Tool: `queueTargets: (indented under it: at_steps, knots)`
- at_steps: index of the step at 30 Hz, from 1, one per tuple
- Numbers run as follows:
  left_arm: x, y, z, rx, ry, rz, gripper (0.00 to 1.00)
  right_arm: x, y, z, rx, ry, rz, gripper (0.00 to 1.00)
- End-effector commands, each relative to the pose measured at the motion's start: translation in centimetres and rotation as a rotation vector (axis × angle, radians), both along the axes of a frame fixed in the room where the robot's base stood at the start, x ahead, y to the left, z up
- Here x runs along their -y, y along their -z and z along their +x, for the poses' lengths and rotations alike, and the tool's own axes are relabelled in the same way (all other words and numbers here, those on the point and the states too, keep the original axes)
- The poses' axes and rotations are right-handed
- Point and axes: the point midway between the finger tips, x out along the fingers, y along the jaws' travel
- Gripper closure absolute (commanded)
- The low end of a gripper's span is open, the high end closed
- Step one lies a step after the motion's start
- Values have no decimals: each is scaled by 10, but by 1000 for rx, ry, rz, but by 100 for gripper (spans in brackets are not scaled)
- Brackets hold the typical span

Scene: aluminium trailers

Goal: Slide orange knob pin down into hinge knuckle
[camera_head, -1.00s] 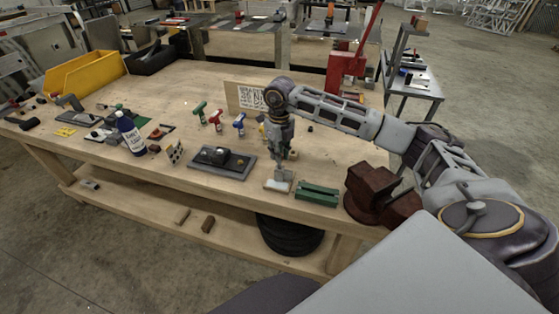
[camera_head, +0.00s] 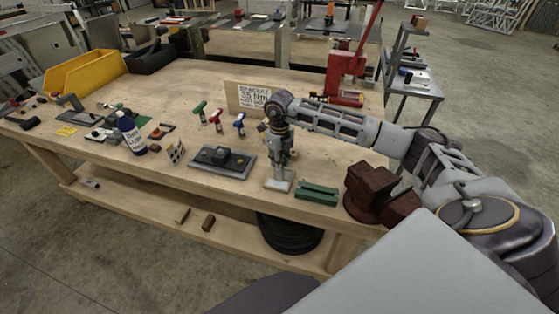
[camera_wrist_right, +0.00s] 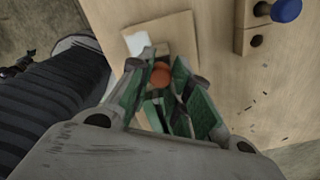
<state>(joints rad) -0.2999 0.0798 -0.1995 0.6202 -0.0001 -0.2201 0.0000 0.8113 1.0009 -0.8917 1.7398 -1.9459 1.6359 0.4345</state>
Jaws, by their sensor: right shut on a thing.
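The orange knob pin (camera_wrist_right: 161,75) shows as a round orange head between the green-lined fingers of my right gripper (camera_wrist_right: 166,88), which is shut on it. A small light board (camera_wrist_right: 178,30) with a white patch lies just beyond the fingertips. In the head view my right gripper (camera_head: 283,172) points down over this board (camera_head: 271,185) near the table's front edge. The fingers hide the pin's shank and most of what is under it. I cannot make out the hinge knuckle or whether the pin is in it. My left gripper is not in view.
A green block (camera_head: 317,194) and a dark red vise (camera_head: 370,190) stand right of the gripper. A dark plate with a block (camera_head: 222,160) lies left. A wooden block with a blue knob (camera_wrist_right: 286,10) shows in the wrist view. A sign (camera_head: 250,98) stands behind.

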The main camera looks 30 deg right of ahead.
Motion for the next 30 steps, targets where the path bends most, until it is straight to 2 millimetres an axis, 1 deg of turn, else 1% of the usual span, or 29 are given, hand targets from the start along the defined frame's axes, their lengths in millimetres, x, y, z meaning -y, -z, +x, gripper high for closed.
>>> queueTargets:
  at_steps: [7,8,12,25,30]
  knots:
    - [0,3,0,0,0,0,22,0,3,0,0,0,0,97]
    - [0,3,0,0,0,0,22,0,3,0,0,0,0,78]
    - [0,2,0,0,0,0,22,0,3,0,0,0,0,60]
    - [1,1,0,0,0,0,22,0,1,0,0,0,0,59]
    - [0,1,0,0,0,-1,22,0,-6,1,2,0,0,59]
